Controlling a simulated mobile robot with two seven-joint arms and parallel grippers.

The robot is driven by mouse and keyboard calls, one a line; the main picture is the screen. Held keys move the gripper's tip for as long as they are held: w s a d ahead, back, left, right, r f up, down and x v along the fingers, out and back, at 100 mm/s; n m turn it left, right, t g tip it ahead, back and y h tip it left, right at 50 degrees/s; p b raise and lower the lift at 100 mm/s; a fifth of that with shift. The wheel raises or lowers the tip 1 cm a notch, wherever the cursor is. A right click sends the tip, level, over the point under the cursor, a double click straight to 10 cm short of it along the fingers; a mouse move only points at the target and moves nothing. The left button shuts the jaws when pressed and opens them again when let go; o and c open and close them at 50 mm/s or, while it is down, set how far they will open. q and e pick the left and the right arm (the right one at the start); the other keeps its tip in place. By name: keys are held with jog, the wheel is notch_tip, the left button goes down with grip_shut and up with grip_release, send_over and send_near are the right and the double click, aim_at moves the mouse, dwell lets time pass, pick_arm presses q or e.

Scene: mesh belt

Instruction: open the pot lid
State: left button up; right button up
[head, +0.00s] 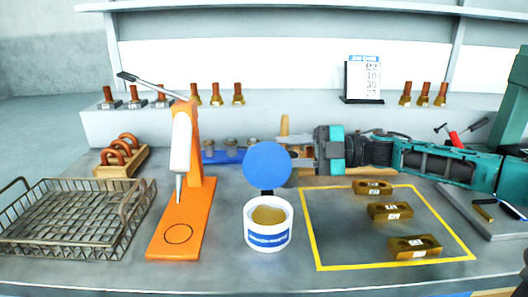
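A white pot (269,236) with a blue label stands upright at the middle front of the bench. A tan content shows inside its open mouth. Its round blue lid (267,165) stands up above the back rim, its flat face towards me, on a dark piece at the rim. My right gripper (298,155) comes in from the right, just right of the lid and behind the pot. Its fingertips are partly hidden near the lid's edge, so I cannot tell whether they are apart or touch it. My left gripper is not in view.
An orange dispenser stand (199,200) rises left of the pot, with a wire basket (72,219) further left. A yellow-outlined area (345,245) with brass blocks (390,211) lies to the right. A blue rack (222,156) is behind; bolts line the back ledge.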

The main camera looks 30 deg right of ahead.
aim_at(264, 150)
jog(key=shift+x, duration=2.4)
jog(key=shift+c, duration=0.2)
grip_shut()
jog(key=shift+r, duration=0.15)
